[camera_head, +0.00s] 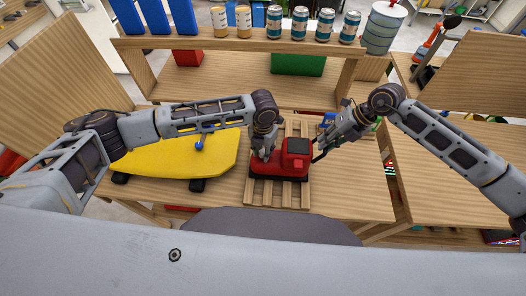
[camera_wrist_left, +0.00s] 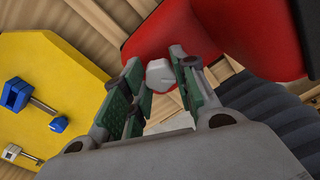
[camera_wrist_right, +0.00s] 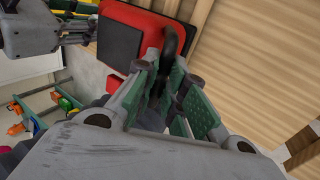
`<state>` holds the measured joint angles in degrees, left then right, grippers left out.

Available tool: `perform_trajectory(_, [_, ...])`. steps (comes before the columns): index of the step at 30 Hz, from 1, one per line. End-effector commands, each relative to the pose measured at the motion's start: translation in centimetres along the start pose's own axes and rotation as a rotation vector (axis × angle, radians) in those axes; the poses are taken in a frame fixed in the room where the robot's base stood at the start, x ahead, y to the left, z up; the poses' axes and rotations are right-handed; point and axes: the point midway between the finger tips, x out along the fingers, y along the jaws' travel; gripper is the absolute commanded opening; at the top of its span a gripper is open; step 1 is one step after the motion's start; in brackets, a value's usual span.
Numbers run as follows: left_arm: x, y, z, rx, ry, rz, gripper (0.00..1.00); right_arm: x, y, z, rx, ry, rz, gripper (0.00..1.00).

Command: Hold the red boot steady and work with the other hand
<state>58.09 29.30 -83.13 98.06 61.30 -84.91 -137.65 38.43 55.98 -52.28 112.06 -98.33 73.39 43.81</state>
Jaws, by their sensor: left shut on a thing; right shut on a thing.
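The red boot (camera_head: 268,168) lies on a slatted wooden pallet (camera_head: 303,200) on the table, with a black square top (camera_head: 298,145) at its right end. My left gripper (camera_head: 264,152) comes down at its left part. In the left wrist view, its fingers close around a pale grey knob (camera_wrist_left: 160,73) against the red body (camera_wrist_left: 165,25). My right gripper (camera_head: 322,146) is at the boot's right side. In the right wrist view, its fingers are shut on a black curved loop (camera_wrist_right: 172,42) beside the red and black end (camera_wrist_right: 125,38). The fingers partly hide both held parts.
A yellow board (camera_head: 170,160) with a blue-headed piece (camera_head: 199,144) lies left of the pallet. A wooden shelf (camera_head: 250,45) with cans, yellow-and-white cups and blue boxes spans the back. Small blue and green parts sit behind my right gripper. A second table (camera_head: 460,150) stands right, beyond a gap.

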Motion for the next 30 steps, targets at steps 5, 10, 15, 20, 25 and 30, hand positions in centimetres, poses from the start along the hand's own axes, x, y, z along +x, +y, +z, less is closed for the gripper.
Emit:
perform_trajectory(5, [-0.04,-0.08,-0.01,0.097,0.000,-0.001,0.11,0.00,0.01,0.03,0.001,-0.001,0.001,0.00])
perform_trajectory(10, [-0.02,-0.10,-0.03,0.196,0.000,-0.002,0.11,0.00,0.01,0.03,0.001,-0.001,0.001,0.00])
perform_trajectory(15, [-0.01,-0.12,-0.04,0.257,0.000,-0.002,0.11,0.00,0.01,0.03,0.001,-0.001,0.001,0.00])
perform_trajectory(20, [-0.01,-0.12,-0.04,0.263,0.000,-0.002,0.11,0.00,0.01,0.03,0.001,-0.001,0.001,0.00])
perform_trajectory(25, [-0.01,-0.13,-0.04,0.265,0.000,-0.002,0.11,0.00,0.01,0.03,0.001,-0.001,0.001,0.00])
perform_trajectory(30, [-0.02,-0.13,-0.03,0.308,0.000,-0.002,0.11,0.01,0.01,0.03,0.001,-0.001,0.001,0.00])
